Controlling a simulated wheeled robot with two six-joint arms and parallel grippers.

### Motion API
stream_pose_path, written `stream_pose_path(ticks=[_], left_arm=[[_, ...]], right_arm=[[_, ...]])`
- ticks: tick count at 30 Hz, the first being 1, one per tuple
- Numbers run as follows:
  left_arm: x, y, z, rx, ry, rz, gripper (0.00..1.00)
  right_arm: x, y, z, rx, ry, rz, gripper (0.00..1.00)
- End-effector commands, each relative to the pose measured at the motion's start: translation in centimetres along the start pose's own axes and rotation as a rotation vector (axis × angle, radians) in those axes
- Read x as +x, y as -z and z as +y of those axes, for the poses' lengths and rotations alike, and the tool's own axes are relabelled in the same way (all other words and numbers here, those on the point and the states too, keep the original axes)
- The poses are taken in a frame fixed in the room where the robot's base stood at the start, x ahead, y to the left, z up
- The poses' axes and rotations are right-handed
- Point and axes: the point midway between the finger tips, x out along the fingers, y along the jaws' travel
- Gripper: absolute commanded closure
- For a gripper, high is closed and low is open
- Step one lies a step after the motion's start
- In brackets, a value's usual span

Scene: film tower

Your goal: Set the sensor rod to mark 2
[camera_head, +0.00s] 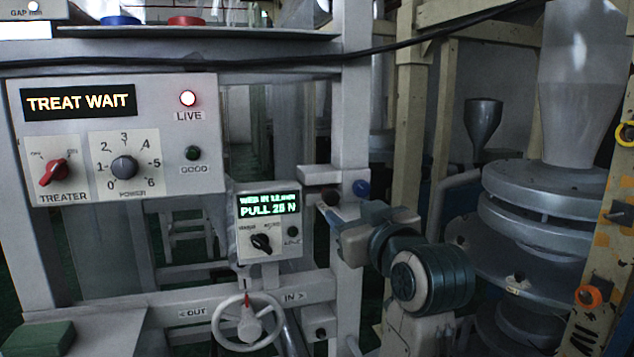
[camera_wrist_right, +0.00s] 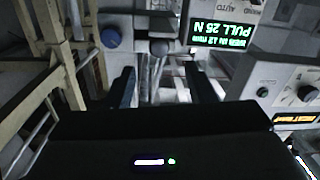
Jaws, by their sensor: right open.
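My right gripper (camera_head: 338,216) is close to the dark knob. In the wrist view its fingers (camera_wrist_right: 162,88) are apart, with nothing clearly held between them. My left gripper is not in view.
A small panel (camera_head: 268,222) reads PULL 25 N. A handwheel (camera_head: 247,321) marked OUT and IN sits below it. A larger panel (camera_head: 70,135) at the left reads TREAT WAIT, with LIVE lit. Large metal rings (camera_head: 550,225) stand right of my arm.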

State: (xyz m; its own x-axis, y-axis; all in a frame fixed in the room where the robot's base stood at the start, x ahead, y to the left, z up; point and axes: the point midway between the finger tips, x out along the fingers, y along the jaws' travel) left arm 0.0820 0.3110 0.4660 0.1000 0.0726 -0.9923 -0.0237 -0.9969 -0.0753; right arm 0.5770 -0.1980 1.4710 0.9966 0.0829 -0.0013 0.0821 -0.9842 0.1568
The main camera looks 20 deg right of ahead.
Motion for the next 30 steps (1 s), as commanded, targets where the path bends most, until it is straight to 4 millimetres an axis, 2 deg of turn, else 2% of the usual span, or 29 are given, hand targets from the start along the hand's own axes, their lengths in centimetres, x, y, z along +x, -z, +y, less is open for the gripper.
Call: stream_pose_path(ticks=[5, 12, 18, 24, 30], left_arm=[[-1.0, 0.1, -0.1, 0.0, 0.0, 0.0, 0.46], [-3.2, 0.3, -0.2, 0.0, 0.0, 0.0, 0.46], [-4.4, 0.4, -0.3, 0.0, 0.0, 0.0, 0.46], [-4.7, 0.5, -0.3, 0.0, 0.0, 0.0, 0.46], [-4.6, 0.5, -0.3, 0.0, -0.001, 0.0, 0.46]], right_arm=[[1.9, 0.3, 0.0, -0.001, 0.001, -0.003, 0.5], [6.6, 0.4, 0.0, 0.0, 0.002, -0.004, 0.5], [9.5, 0.3, 0.0, 0.0, 0.001, -0.002, 0.5], [10.6, 0.0, 0.0, 0.0, 0.0, 0.0, 0.5], [10.6, 0.0, 0.0, 0.0, 0.0, 0.0, 0.5]])
